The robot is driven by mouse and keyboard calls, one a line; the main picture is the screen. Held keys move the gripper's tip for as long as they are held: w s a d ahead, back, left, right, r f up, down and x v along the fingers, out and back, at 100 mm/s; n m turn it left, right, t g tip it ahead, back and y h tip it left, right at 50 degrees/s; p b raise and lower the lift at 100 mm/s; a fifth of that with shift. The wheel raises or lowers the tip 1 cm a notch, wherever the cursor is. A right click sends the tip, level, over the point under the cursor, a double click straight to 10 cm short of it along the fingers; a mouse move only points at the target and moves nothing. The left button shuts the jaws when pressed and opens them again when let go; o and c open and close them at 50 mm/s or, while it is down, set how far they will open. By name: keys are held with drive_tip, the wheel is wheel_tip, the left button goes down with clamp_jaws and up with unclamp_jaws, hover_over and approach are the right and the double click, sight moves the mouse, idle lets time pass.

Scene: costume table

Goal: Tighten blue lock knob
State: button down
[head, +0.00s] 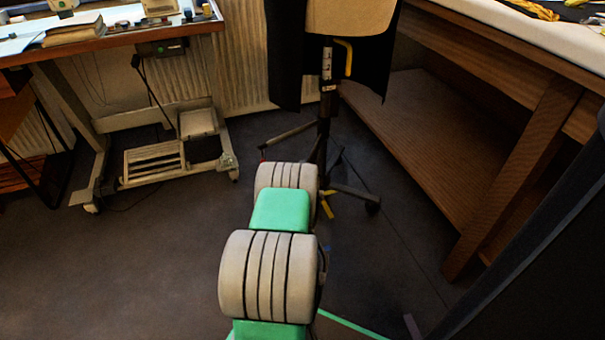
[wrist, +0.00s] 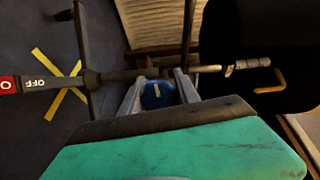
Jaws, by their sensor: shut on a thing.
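The blue lock knob (wrist: 157,96) shows in the wrist view beside the dark stand pole (wrist: 120,75), which runs across the picture. A short pale mark is on the knob's face. My gripper (wrist: 160,84) has its two grey fingers on either side of the knob, shut on it. My green gripper housing fills the lower part of that view and hides the near side of the knob. In the head view the upright stand pole (head: 325,110) shows, but my arm hides the knob and gripper.
A padded form (head: 350,15) with black cloth tops the stand, with a yellow lever (head: 348,57) beside the pole. A wooden table (head: 500,60) with a lower shelf stands at right. A wheeled desk (head: 115,40) is at left. Floor at lower left is clear.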

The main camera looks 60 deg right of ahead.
drive_tip(key=c, duration=0.9)
unclamp_jaws()
drive_tip(key=shift+s+a+r+p, duration=0.1)
drive_tip(key=shift+s+a+p, duration=0.05)
drive_tip(key=shift+a+p, duration=0.2)
drive_tip(key=v, duration=0.7)
drive_tip(key=shift+p, duration=0.35)
